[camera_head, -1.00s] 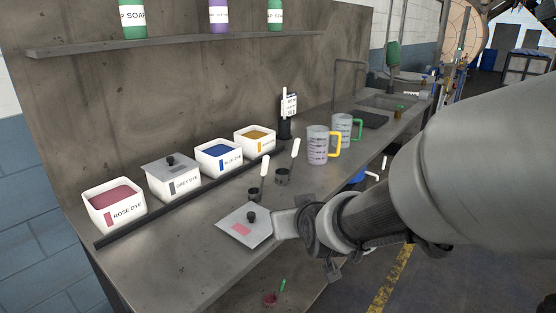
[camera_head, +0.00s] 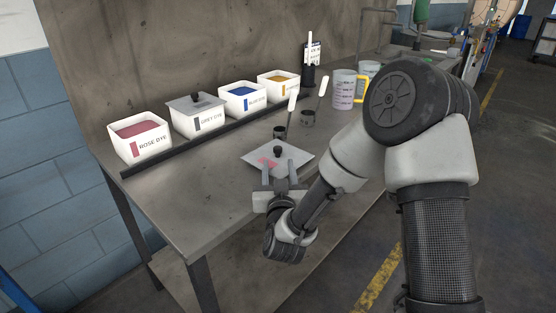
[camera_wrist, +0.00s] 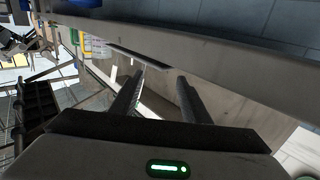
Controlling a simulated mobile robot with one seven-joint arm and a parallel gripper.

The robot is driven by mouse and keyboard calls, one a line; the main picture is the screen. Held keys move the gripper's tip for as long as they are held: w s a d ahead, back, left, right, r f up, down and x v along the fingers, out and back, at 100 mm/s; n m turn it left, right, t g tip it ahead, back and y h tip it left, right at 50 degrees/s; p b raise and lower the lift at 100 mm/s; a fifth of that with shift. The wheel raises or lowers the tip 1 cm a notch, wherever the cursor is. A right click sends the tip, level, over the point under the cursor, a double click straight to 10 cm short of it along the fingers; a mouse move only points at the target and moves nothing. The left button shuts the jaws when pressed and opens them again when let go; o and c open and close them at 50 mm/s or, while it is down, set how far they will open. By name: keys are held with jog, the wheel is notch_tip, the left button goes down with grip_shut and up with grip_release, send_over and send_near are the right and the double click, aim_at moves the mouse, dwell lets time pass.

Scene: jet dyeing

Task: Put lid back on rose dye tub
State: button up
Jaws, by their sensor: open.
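The rose dye tub (camera_head: 140,147) is a white box at the left of the bench. It is uncovered, with pink dye showing inside. A flat grey lid (camera_head: 296,160) with a black knob (camera_head: 278,151) and a pink label lies on the bench, to the right of the tub and nearer the front edge. My gripper (camera_head: 275,167) is open and empty at the lid's front side. Its fingers overlap the lid in the picture; I cannot tell whether they touch it. The knob is beyond the fingertips. In the wrist view the two fingers (camera_wrist: 157,84) are apart.
The grey dye tub (camera_head: 197,121) has its lid on. The blue (camera_head: 245,103) and yellow (camera_head: 279,89) tubs are uncovered. A dark rail (camera_head: 190,148) runs before the tubs. Small cups with white-handled tools (camera_head: 292,103) and a measuring jug (camera_head: 343,92) stand beyond the lid.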

aim_at(278, 151)
jog(key=w, duration=0.4)
jog(key=shift+w+a, duration=0.15)
jog(key=shift+a, duration=0.1)
jog(key=shift+w+a+b, duration=0.15)
jog(key=shift+w+b, duration=0.15)
jog(key=shift+w, duration=1.15)
jog(key=shift+w+a+b, duration=0.1)
jog(key=shift+w+b, duration=0.15)
jog(key=shift+w, duration=1.15)
grip_shut()
jog(key=shift+r, duration=0.1)
